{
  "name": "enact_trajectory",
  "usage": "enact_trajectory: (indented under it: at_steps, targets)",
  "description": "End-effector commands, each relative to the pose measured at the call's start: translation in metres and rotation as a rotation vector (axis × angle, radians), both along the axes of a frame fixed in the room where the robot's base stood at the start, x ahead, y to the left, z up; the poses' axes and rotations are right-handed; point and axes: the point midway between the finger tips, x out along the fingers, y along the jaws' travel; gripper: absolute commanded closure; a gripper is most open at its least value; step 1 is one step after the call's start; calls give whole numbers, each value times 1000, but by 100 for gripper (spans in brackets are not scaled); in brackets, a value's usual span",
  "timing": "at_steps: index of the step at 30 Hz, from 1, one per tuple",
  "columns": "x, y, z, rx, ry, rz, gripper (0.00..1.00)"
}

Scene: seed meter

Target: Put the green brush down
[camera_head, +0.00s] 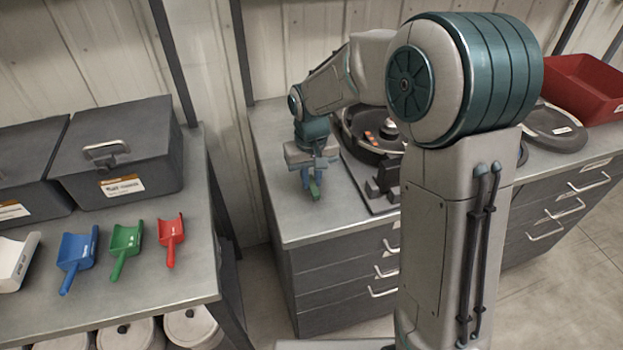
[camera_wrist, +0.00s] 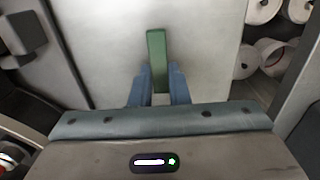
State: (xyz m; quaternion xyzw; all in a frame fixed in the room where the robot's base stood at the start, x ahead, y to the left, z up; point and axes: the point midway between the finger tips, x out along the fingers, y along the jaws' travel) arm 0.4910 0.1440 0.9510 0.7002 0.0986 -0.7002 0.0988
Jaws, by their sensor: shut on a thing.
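My gripper (camera_head: 313,178) is shut on the green brush (camera_head: 315,190) over the left end of the grey counter (camera_head: 290,226). In the wrist view the green brush (camera_wrist: 156,55) stands out from between the two blue fingers of my gripper (camera_wrist: 159,84). Only a green block-like part of the brush shows, with the grey counter top behind it. I cannot tell whether the brush touches the counter.
A round dark seed meter (camera_head: 365,138) on a base plate stands right of my gripper. A left bench holds blue (camera_head: 77,252), green (camera_head: 125,246) and red (camera_head: 171,237) scoops and a grey toolbox (camera_head: 117,155). A red bin (camera_head: 583,88) stands far right. The counter's front left is bare.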

Motion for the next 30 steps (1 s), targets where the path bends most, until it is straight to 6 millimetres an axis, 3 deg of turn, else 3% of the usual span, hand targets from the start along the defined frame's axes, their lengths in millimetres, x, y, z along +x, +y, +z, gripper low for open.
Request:
enact_trajectory:
  at_steps: [3,14,15,17,18,26,30]
  targets:
    - [0,0,-11,0,1,0,100]
    - [0,0,-16,0,-1,0,100]
    - [0,0,-17,0,-1,0,82]
    - [0,0,-16,0,-1,0,65]
    - [0,0,-16,0,-1,0,63]
    - [0,0,-15,0,-1,0,63]
    - [1,0,-5,1,-3,0,63]
